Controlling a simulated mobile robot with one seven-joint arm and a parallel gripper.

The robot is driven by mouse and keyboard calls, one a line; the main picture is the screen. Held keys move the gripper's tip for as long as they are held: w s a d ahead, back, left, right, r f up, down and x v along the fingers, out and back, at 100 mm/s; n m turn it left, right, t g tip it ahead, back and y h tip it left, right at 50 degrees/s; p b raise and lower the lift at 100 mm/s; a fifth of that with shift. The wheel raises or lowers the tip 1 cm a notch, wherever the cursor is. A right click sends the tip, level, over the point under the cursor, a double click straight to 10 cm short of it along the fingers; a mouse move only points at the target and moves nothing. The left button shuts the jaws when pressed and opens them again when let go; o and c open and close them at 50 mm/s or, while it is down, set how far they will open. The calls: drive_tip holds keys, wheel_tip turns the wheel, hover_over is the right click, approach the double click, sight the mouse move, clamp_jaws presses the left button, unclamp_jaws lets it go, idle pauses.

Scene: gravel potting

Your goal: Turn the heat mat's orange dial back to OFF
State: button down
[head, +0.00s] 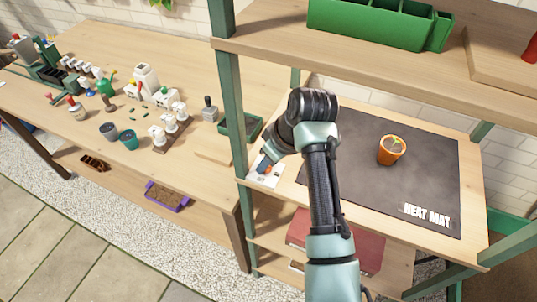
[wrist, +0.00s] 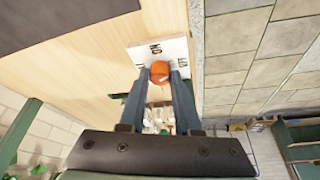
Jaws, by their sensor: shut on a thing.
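The orange dial (wrist: 160,71) sits on a white plate (wrist: 177,48) with dark lettering, partly covered by my fingers. In the wrist view, my gripper (wrist: 160,80) has one finger on each side of the dial and is shut on it. A small pale mark shows on the dial, but I cannot tell which setting it points to. In the head view, the plate (head: 258,178) lies on the shelf left of the dark heat mat (head: 345,185). My gripper (head: 266,164) reaches down to it there, and the dial is mostly hidden.
An orange pot (head: 391,151) with a seedling stands on the mat. A green tray (head: 239,128) lies behind my gripper. An upper shelf (head: 400,60) with a green planter (head: 370,20) hangs above. A green post (head: 233,120) stands close on the left, beyond it a cluttered bench.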

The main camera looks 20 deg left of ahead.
drive_tip(key=m+p, duration=0.1)
drive_tip(key=m+t+p, duration=0.1)
drive_tip(key=m, duration=0.1)
drive_tip(key=shift+s+a+r+p, duration=0.1)
drive_tip(key=shift+s+r+p, duration=0.05)
drive_tip(key=shift+p, duration=0.25)
drive_tip(key=shift+m+t+h+p, duration=0.3)
drive_tip(key=shift+m+h+p, duration=0.1)
drive_tip(key=shift+m+p, duration=0.45)
drive_tip(key=shift+m, duration=0.25)
drive_tip(key=c, duration=0.6)
unclamp_jaws()
drive_tip(key=b+v, duration=0.1)
drive_tip(key=v, duration=1.1)
drive_tip(key=shift+s+r, duration=0.2)
drive_tip(key=shift+r, duration=0.1)
